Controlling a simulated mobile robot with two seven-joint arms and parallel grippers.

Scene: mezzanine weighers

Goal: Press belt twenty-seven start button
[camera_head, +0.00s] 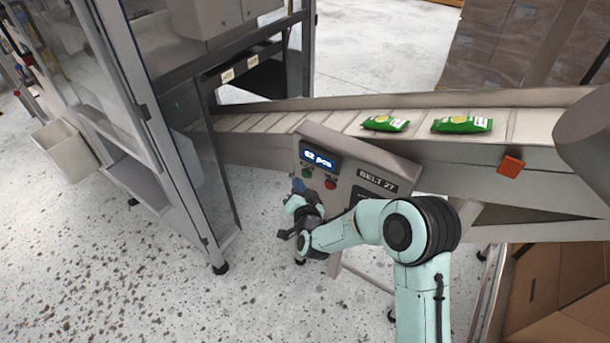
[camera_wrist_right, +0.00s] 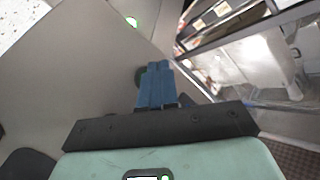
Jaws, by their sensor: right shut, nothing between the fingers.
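The belt 27 control panel (camera_head: 345,178) is a tilted beige box below the conveyor, with a lit display reading about "62 pcs" (camera_head: 319,159) and a "BELT 27" label. Under the display are a green button (camera_head: 307,172) and a red button (camera_head: 330,184). My right gripper (camera_head: 298,186) is shut and empty, close by the panel's left edge, just below the green button. In the right wrist view its blue fingers (camera_wrist_right: 156,84) lie together before the beige panel face (camera_wrist_right: 75,75). A dark round button (camera_wrist_right: 140,76) is partly hidden behind them; contact cannot be told. My left gripper is not in view.
The sloping conveyor (camera_head: 400,120) carries two green packets (camera_head: 385,123) (camera_head: 461,125) above the panel. An orange-red box (camera_head: 511,165) is on its side rail. A glass-doored machine (camera_head: 130,100) stands left, and a cardboard box (camera_head: 560,290) lower right. Speckled floor is clear at lower left.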

